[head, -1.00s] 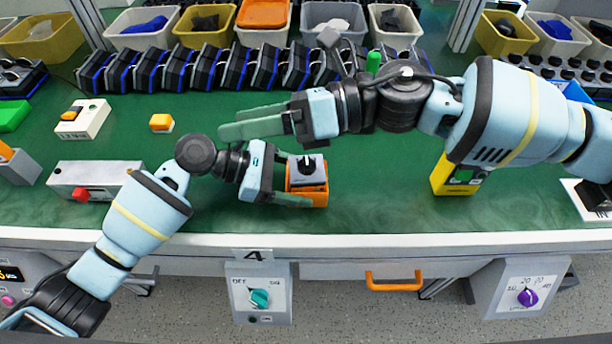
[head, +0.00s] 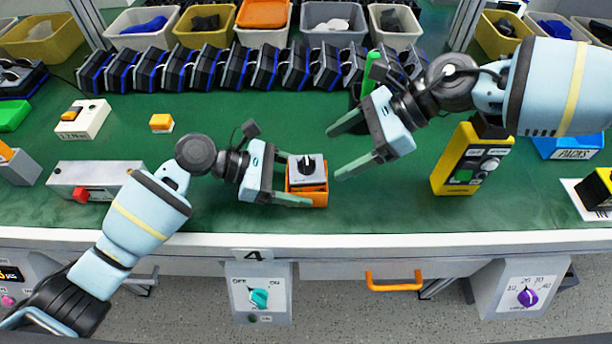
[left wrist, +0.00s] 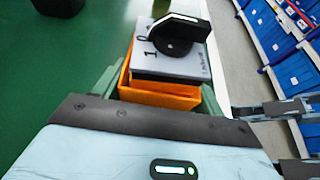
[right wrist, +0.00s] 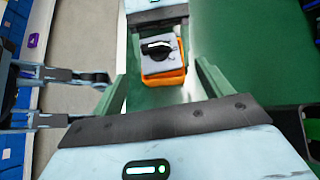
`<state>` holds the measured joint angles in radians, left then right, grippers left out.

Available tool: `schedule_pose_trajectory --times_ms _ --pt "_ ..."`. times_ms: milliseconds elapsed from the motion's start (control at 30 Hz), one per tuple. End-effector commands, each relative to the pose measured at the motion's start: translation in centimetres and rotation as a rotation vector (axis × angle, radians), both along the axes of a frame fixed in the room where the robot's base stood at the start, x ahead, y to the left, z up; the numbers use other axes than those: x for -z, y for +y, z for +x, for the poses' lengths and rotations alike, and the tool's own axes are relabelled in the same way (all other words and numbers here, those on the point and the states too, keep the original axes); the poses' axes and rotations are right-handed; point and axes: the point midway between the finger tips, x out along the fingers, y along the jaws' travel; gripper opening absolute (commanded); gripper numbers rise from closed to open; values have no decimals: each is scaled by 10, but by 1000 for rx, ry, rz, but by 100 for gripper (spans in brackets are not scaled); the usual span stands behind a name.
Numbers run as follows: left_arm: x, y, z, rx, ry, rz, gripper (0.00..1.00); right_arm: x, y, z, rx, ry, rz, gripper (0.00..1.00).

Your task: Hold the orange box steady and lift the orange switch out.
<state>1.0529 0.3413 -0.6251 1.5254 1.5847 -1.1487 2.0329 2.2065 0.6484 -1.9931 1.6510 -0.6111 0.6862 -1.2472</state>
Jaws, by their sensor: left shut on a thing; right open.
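The orange box (head: 318,198) stands on the green bench near its front edge. In it sits a switch (head: 300,178) with a light grey top plate and a black rotary knob. My left gripper (head: 305,180) is shut on the box, one finger on each side; the left wrist view shows the orange walls (left wrist: 160,98) between the fingers and the switch (left wrist: 165,65) above the rim. My right gripper (head: 335,155) is open and empty, just right of the box. In the right wrist view the switch (right wrist: 158,66) and box (right wrist: 165,80) lie ahead between its fingers, apart from them.
A yellow meter (head: 460,165) stands to the right. A grey box with a red button (head: 80,195) and a small orange-topped block (head: 161,122) are to the left. A row of black-and-blue parts (head: 210,68) and bins line the back.

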Motion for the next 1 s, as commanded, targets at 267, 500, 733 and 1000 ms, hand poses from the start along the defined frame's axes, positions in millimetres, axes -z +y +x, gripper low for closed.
schedule_pose_trajectory --times_ms 267,500,733,1000 --pt "-1 0 0 0 -1 -1 47 22 26 -3 -4 2 -1 78" --pt "-1 0 0 0 -1 -1 47 38 45 -5 -1 2 1 78" --pt "-1 0 0 0 -1 -1 47 45 54 -5 0 1 0 78" --pt "-1 0 0 0 -1 -1 47 46 54 -5 1 1 0 78"
